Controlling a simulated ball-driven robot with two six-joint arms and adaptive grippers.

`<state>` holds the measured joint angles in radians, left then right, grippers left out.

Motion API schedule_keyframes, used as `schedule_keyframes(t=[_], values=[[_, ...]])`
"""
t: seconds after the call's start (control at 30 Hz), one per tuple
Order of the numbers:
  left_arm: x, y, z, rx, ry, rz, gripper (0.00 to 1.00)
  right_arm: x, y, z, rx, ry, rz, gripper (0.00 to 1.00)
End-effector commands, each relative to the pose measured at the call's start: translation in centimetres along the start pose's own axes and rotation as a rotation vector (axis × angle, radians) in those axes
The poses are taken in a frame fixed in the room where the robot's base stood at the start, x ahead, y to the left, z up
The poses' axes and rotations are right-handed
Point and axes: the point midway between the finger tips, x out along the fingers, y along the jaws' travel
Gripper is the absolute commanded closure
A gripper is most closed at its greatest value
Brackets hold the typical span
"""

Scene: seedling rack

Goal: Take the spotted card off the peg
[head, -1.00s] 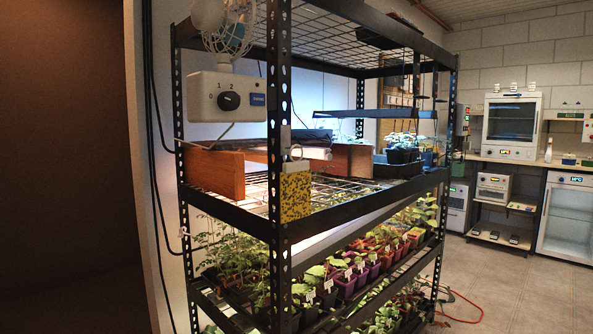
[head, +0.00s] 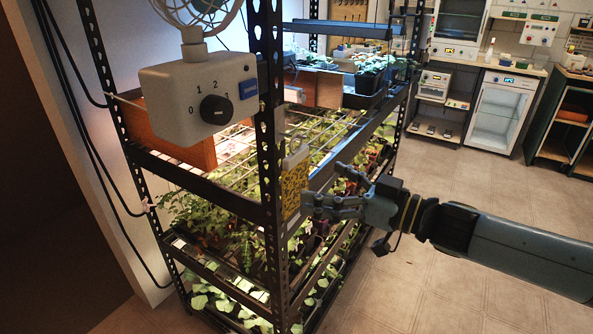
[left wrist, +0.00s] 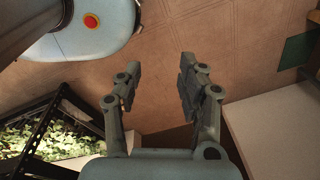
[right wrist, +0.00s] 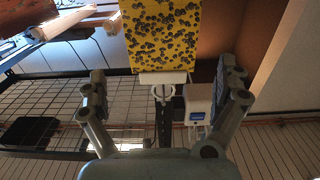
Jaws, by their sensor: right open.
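The spotted card (head: 293,188), yellow with dark spots, hangs at the front corner post of the rack. It shows large in the right wrist view (right wrist: 165,30), with a white clip and a pale ring (right wrist: 164,92) at its edge. I cannot make out the peg clearly. My right gripper (head: 322,185) is open, its fingers pointing at the card from the right in the head view. In the right wrist view its fingers (right wrist: 163,70) are spread wide with nothing between them gripped. My left gripper (left wrist: 160,63) is open and empty, over the floor.
The black rack post (head: 268,150) stands beside the card. A fan with a grey control box (head: 190,97) sits at the near left. Seedling trays fill the lower shelf. The floor (head: 440,290) right of the rack is clear apart from my arm.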

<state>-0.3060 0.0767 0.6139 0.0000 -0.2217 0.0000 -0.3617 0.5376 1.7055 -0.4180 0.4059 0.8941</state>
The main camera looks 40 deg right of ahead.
Motion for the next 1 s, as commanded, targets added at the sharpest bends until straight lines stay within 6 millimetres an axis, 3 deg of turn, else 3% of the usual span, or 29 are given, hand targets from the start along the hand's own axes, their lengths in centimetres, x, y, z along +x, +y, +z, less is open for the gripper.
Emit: schedule_keyframes(t=[0.23, 0.5, 0.8, 1.0], values=[[-0.6, 0.0, -0.5, 0.0, 0.007, 0.0, 0.6, 2.0, 0.0, -0.1, 0.001, 0.001, 0.003, 0.0], [-1.8, -0.3, -1.2, 0.0, 0.017, -0.001, 0.6, 5.9, -0.2, 0.3, 0.001, 0.001, 0.002, 0.0], [-1.8, -0.6, -1.3, 0.001, 0.018, -0.005, 0.6, 6.4, -0.2, 0.5, -0.001, -0.002, 0.001, 0.0], [-1.8, -0.5, -1.2, 0.001, 0.017, -0.005, 0.6, 6.3, -0.2, 0.5, -0.001, -0.002, 0.002, 0.26]])
